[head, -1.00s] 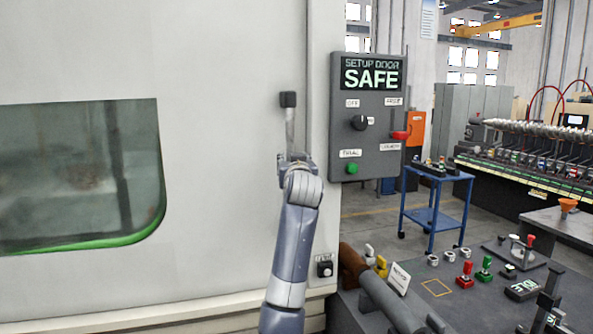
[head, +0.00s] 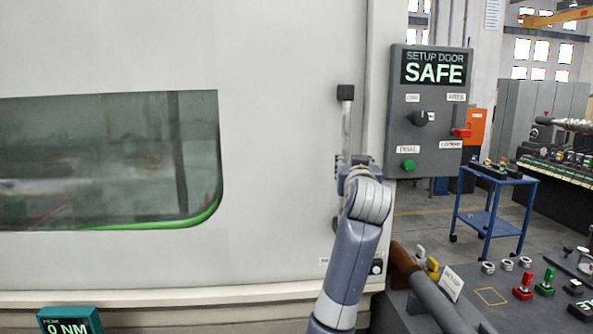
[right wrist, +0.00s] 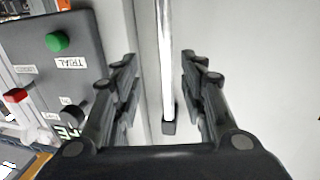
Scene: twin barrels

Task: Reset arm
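My right gripper (head: 354,163) is at the lower part of the upright door handle (head: 346,122), a steel bar with a black end block, on the pale machine door. In the right wrist view its two fingers (right wrist: 159,60) are spread, with the bar (right wrist: 166,75) running between them and gaps on both sides. It holds nothing. My left gripper is outside both current views.
A grey control panel (head: 430,150) right of the handle reads "SETUP DOOR SAFE". A dark bench (head: 460,270) with a brown-and-grey cylinder (head: 420,285) stands at lower right. A teal display (head: 70,320) reading "0 NM" is at lower left. A blue cart (head: 490,220) stands behind.

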